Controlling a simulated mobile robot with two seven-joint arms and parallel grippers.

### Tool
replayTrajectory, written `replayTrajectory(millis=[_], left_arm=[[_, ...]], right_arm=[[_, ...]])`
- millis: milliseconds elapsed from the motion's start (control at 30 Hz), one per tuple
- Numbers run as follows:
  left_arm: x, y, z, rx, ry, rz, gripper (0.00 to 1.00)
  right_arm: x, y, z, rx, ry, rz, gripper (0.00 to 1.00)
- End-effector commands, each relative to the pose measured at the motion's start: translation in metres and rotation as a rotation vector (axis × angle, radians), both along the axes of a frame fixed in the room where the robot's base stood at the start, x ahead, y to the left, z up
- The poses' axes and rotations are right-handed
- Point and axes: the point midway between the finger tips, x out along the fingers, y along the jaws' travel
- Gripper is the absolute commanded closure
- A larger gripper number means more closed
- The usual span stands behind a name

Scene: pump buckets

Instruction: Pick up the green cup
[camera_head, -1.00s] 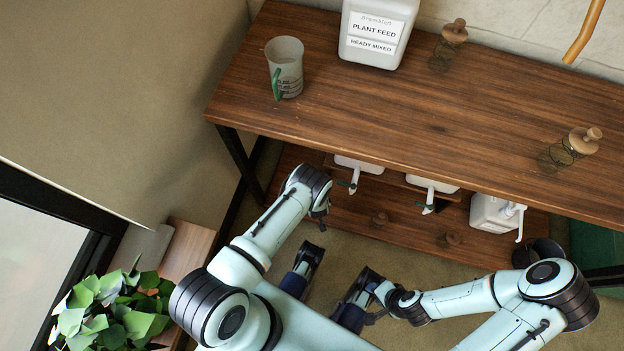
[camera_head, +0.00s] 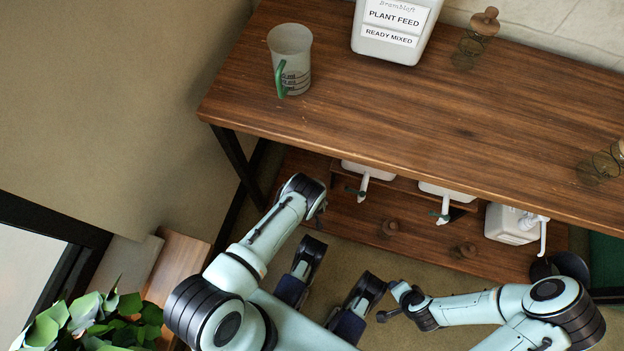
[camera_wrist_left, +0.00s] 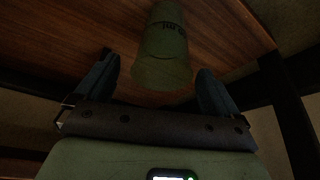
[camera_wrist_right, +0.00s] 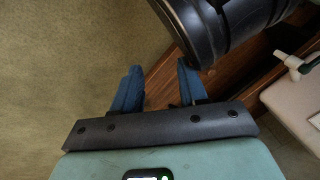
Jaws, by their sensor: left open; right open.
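The green cup (camera_head: 290,58) is a pale, see-through cup with dark print and a green handle. It stands upright on the left part of the wooden table top (camera_head: 430,120) in the head view. In the left wrist view a dim green cup shape with print (camera_wrist_left: 164,42) shows ahead, between and beyond the fingers of my left gripper (camera_wrist_left: 156,65), which is open and empty. My right gripper (camera_wrist_right: 158,68) is open and empty, above the floor beside the lower shelf. The cup is not in the right wrist view.
A white plant feed jug (camera_head: 392,28) stands right of the cup. Wooden-topped spring pieces (camera_head: 481,28) stand farther right. White jugs with taps (camera_head: 513,224) are on the shelf below. A leafy plant (camera_head: 95,320) is at lower left. The table between cup and front edge is clear.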

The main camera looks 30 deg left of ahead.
Motion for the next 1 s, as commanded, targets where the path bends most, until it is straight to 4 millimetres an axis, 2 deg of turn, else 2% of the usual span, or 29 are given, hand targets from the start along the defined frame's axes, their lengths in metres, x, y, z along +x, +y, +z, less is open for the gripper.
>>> replayTrajectory(millis=[33,67,300,633,667,800,833,1000], left_arm=[[0.000,0.001,-0.013,0.001,0.003,0.000,0.04],[0.000,0.002,-0.017,0.000,0.002,-0.001,0.04],[0.007,0.006,-0.032,0.001,0.001,-0.001,0.04],[0.007,0.007,-0.033,0.001,0.001,-0.001,0.04],[0.007,0.007,-0.033,0.001,0.001,-0.001,0.11],[0.007,0.007,-0.033,0.001,0.001,-0.001,0.56],[0.007,0.007,-0.033,0.001,0.001,-0.001,0.60],[0.007,0.007,-0.033,0.001,0.001,-0.001,0.60]], right_arm=[[-0.009,-0.001,-0.012,0.003,0.032,-0.002,0.57],[-0.014,-0.001,-0.016,0.003,0.049,-0.003,0.57],[-0.045,-0.006,-0.038,0.010,0.152,-0.011,0.57],[-0.051,-0.006,-0.040,0.011,0.171,-0.013,0.57],[-0.051,-0.006,-0.040,0.011,0.170,-0.012,0.57],[-0.050,-0.006,-0.040,0.011,0.169,-0.012,0.57],[-0.050,-0.006,-0.040,0.011,0.169,-0.012,0.57],[-0.050,-0.006,-0.040,0.012,0.168,-0.011,0.57]])
